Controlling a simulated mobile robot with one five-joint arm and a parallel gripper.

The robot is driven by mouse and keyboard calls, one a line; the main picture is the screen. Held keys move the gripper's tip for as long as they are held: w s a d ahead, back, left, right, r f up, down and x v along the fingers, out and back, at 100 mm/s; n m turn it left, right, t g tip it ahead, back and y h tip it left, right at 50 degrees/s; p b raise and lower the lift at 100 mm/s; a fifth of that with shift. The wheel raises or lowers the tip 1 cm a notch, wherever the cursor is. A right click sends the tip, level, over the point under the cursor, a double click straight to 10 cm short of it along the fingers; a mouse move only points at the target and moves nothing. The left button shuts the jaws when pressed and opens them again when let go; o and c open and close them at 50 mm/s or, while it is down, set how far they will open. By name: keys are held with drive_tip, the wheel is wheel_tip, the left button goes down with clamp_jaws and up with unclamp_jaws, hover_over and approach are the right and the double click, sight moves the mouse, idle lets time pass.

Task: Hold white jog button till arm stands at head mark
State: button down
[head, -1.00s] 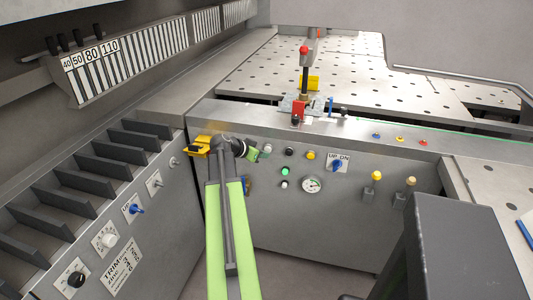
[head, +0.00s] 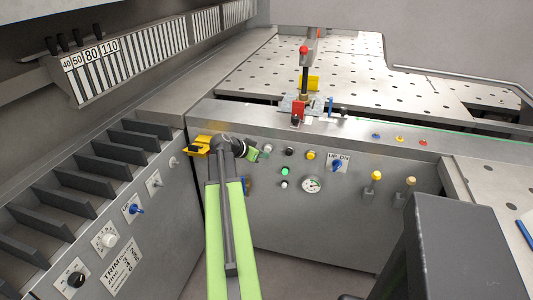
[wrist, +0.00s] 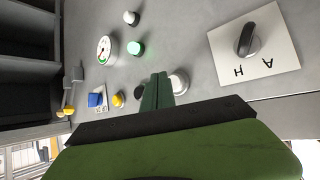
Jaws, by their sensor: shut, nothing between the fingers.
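A white button (head: 267,149) sits at the upper left of the grey control panel. It also shows in the wrist view (wrist: 179,82), right of my fingertips. A second white button (head: 284,184), also in the wrist view (wrist: 131,18), sits below a lit green button (head: 285,171). My gripper (head: 256,155) is shut and empty, its tips close beside the upper white button; I cannot tell whether they touch it. A post with a red knob (head: 303,50) stands behind the panel, with a grey arm (head: 312,48) behind it. I cannot make out the head mark.
A black button (head: 289,151), a yellow button (head: 311,155), a gauge (head: 312,184) and a blue UP DN switch (head: 337,165) share the panel. A yellow fixture (head: 197,147) sticks out left of my wrist. Two levers (head: 376,176) (head: 410,183) stand at the right.

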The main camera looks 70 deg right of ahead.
drive_tip(key=shift+d, duration=0.1)
idle(0.3)
drive_tip(key=shift+d, duration=0.35)
drive_tip(key=shift+w+d, duration=0.1)
drive_tip(key=shift+d, duration=0.35)
idle(0.6)
idle(3.5)
drive_tip(key=shift+a, duration=0.9)
drive_tip(key=a, duration=0.5)
drive_tip(key=shift+s, duration=0.2)
idle(0.5)
